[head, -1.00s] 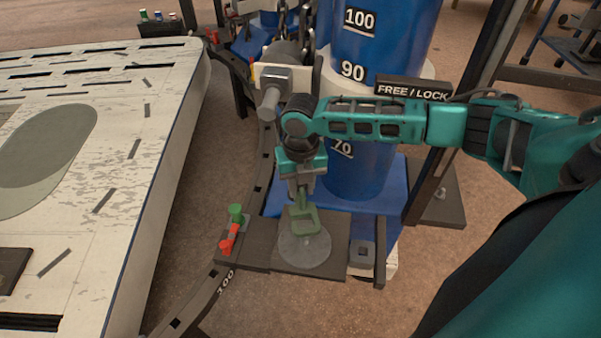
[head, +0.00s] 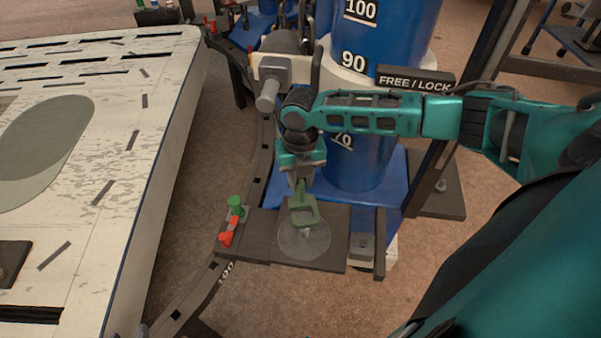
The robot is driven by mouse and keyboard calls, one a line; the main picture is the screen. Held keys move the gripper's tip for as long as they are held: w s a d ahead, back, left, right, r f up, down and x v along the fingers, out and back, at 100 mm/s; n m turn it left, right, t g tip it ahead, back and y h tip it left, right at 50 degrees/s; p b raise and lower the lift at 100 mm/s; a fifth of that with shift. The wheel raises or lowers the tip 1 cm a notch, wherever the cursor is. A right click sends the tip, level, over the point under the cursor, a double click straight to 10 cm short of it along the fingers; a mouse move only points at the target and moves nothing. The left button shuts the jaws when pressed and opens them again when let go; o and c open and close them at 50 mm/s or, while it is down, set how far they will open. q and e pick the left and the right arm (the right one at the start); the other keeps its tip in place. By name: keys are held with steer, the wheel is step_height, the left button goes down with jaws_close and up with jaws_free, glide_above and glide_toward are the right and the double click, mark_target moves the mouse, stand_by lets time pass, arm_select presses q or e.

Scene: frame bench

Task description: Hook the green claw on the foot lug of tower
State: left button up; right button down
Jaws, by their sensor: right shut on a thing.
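The green claw (head: 305,213) is an open squarish green frame with a stem. My right gripper (head: 300,180) is shut on the stem and holds the claw pointing down. The claw is in front of a round grey disc (head: 304,241) on a dark plate at the foot of the blue tower (head: 357,165). I cannot tell whether claw and disc touch. A small grey block (head: 361,245), perhaps the foot lug, is right of the dark plate, partly hidden by a dark bar. My left gripper is not in view.
A green knob (head: 235,204) and a red lever (head: 229,233) sit on the curved dark rail left of the plate. A white scuffed table (head: 150,150) fills the left. A FREE / LOCK sign (head: 415,79) is just above my right forearm.

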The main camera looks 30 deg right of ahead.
mark_target(300, 200)
step_height(300, 200, down, 2)
steer(key=shift+f+b, duration=0.1)
steer(key=shift+b, duration=0.4)
steer(key=shift+w+f+b, duration=0.1)
steer(key=shift+f+b, duration=0.25)
steer(key=shift+f, duration=0.25)
steer(key=shift+f+b, duration=0.85)
steer(key=shift+f, duration=0.7)
steer(key=shift+f+b, duration=0.45)
steer(key=shift+f, duration=0.35)
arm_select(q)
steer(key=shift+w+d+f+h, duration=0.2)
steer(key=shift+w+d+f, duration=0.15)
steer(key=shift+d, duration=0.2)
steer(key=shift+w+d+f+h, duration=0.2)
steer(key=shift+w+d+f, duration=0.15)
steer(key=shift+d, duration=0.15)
arm_select(e)
steer(key=shift+f, duration=0.3)
steer(key=c, duration=1.2)
jaws_free()
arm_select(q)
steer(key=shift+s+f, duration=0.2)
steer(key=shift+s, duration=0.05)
arm_select(e)
steer(key=o, duration=0.4)
